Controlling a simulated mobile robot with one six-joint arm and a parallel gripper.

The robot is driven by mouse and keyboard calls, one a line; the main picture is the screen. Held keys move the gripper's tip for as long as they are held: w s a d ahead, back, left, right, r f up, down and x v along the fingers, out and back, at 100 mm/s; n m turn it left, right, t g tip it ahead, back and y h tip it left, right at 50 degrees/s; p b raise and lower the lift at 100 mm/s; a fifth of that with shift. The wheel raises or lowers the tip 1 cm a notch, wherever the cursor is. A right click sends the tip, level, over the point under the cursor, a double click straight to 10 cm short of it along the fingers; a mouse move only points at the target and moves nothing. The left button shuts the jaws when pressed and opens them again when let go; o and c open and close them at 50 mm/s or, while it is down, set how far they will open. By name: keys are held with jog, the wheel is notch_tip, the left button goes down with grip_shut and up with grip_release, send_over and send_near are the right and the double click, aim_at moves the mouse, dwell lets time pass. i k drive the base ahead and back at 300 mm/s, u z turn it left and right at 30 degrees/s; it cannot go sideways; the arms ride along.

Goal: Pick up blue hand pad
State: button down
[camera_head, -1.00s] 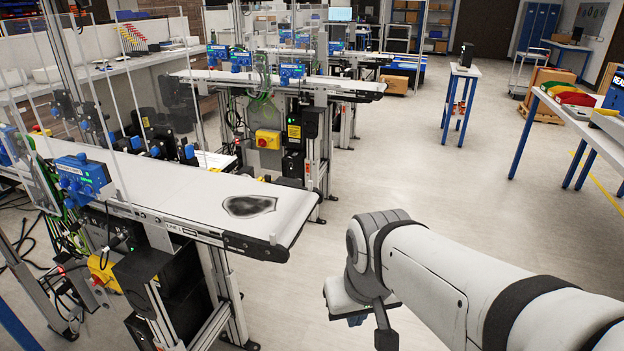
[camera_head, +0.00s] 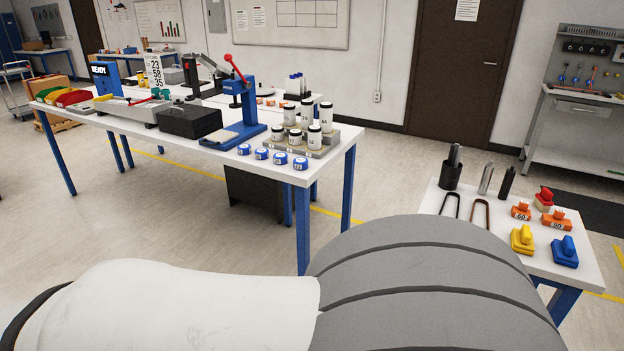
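The blue hand pad (camera_head: 565,251) is a blue block with a raised grip on top. It lies near the front right corner of a small white table (camera_head: 592,274) at the right of the head view. A similar yellow hand pad (camera_head: 522,240) sits just left of it. My arm fills the lower middle of the view, with its grey joint close to the small table's left side in the picture. My gripper is out of view, so its state is hidden.
On the small table, orange weight-like blocks (camera_head: 557,220), a red-topped piece (camera_head: 544,199), dark and metal cylinders (camera_head: 485,179) and two U-shaped rods stand behind the pads. A long white table (camera_head: 335,147) with jars and a blue press (camera_head: 245,110) is at centre-left. Floor lies between.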

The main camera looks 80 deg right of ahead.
aim_at(564, 252)
jog(key=z, duration=5.25)
jog(key=i, duration=2.05)
jog(key=u, duration=0.55)
